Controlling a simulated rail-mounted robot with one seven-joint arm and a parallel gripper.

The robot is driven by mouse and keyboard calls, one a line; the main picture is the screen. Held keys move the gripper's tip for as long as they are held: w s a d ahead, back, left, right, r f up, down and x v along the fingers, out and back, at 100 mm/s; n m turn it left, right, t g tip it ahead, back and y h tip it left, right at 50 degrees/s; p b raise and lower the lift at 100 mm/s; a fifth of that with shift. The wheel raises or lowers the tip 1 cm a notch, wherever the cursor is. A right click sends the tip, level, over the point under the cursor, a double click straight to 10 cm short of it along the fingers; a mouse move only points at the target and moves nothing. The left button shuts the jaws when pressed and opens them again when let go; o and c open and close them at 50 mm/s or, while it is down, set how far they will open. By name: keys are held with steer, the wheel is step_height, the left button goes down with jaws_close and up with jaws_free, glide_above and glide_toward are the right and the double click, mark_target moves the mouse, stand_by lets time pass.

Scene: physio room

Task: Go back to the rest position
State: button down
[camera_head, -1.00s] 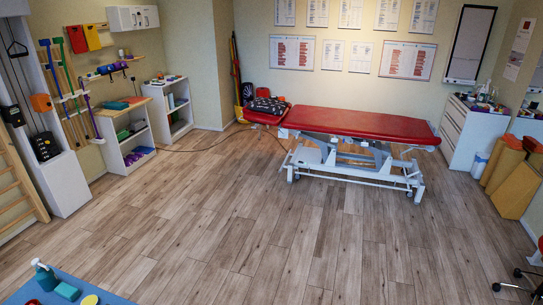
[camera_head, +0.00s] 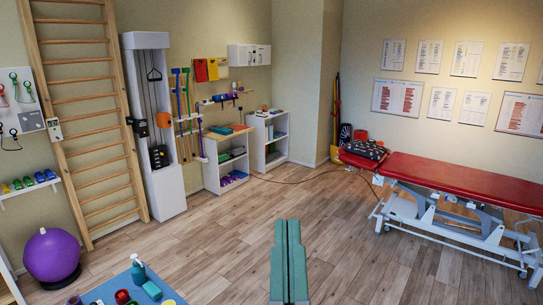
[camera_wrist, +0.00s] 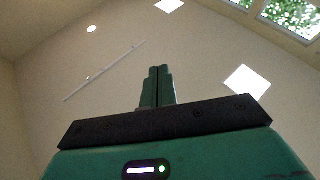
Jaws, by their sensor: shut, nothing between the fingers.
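My gripper (camera_wrist: 158,70) shows in the wrist view with its two green fingers pressed together and nothing between them. Behind the fingertips are a pale wall, a sloped ceiling and bright ceiling panels, so the fingers point up and away from any surface. In the head view, my gripper (camera_head: 288,222) rises from the bottom centre as two green bars side by side. It appears against the bare wooden floor. No object touches it in either view.
A blue table (camera_head: 112,290) with a spray bottle (camera_head: 138,270) and small items stands at the lower left. A purple ball (camera_head: 52,255) is beyond it. A red treatment bed (camera_head: 455,182) is at the right. The middle floor is clear.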

steer(key=s+a+r+p, duration=0.1)
steer(key=s+r+p, duration=0.1)
steer(key=r+p, duration=0.5)
steer(key=s+a+r+t+y+p, duration=0.1)
steer(key=r+p, duration=0.7)
steer(key=r, duration=0.3)
steer(key=shift+s+a+r+m+y, duration=0.15)
steer(key=shift+s+a+m+y, duration=0.15)
steer(key=shift+s+a, duration=0.1)
